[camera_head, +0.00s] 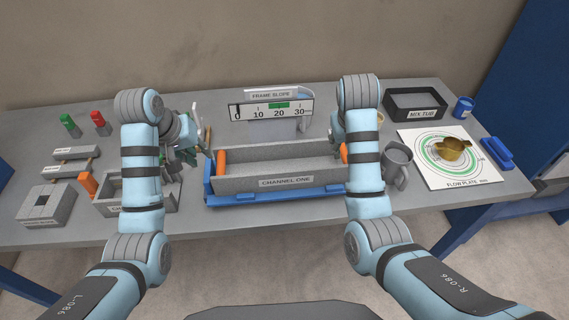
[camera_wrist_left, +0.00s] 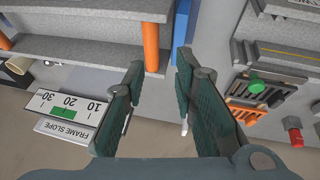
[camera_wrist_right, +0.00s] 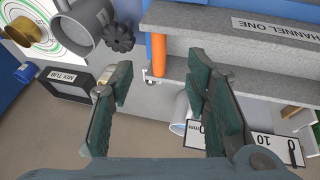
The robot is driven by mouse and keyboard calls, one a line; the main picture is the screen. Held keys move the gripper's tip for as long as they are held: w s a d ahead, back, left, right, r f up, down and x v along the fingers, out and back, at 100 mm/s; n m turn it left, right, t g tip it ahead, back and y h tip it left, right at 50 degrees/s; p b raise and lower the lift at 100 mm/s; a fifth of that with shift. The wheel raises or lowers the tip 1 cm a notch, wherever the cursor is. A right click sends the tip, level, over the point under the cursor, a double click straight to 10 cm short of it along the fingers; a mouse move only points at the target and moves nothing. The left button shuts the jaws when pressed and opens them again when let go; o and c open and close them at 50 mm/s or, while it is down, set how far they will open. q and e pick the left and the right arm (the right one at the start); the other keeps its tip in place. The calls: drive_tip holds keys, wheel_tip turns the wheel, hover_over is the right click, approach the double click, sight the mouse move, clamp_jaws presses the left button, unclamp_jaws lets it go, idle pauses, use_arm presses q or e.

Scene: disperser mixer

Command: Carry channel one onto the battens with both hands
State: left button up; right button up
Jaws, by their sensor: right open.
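Channel one (camera_head: 280,182) is a long grey labelled trough in the blue cradle (camera_head: 270,199) at the table's middle. It has an orange grip at its left end (camera_head: 221,160) and its right end (camera_head: 344,152). My left gripper (camera_head: 203,140) is open near the left end; in the left wrist view its fingers (camera_wrist_left: 158,82) are apart, with the left orange grip (camera_wrist_left: 150,45) ahead, not clasped. My right gripper (camera_wrist_right: 160,82) is open and empty, facing the right orange grip (camera_wrist_right: 158,55). Thin wooden strips, apparently the battens (camera_head: 73,171), lie at the far left among grey blocks.
The frame slope gauge (camera_head: 270,110) stands behind the channel. A grey box (camera_head: 110,208) and square block (camera_head: 45,203) are left. A grey mug (camera_head: 397,160), flow plate (camera_head: 480,178) and black mix tub (camera_head: 415,116) are right. Green (camera_head: 67,122) and red (camera_head: 99,119) items stand back left.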

sight(219, 162)
use_arm(q)
drive_tip(key=x, duration=0.4)
drive_tip(key=w+x, duration=0.1)
drive_tip(key=x, duration=0.3)
drive_tip(key=d+x, duration=0.1)
drive_tip(key=x, duration=0.3)
drive_tip(key=shift+w+r, duration=0.2)
use_arm(e)
drive_tip(key=x, duration=0.4)
drive_tip(key=w+x, duration=0.1)
drive_tip(key=x, duration=0.7)
drive_tip(key=shift+w+r, duration=0.15)
drive_tip(key=shift+r, duration=0.05)
use_arm(q)
drive_tip(key=shift+c, duration=0.4)
use_arm(e)
drive_tip(key=shift+a, duration=0.1)
drive_tip(key=shift+c, duration=0.4)
use_arm(q)
clamp_jaws()
use_arm(e)
drive_tip(key=c, duration=0.7)
clamp_jaws()
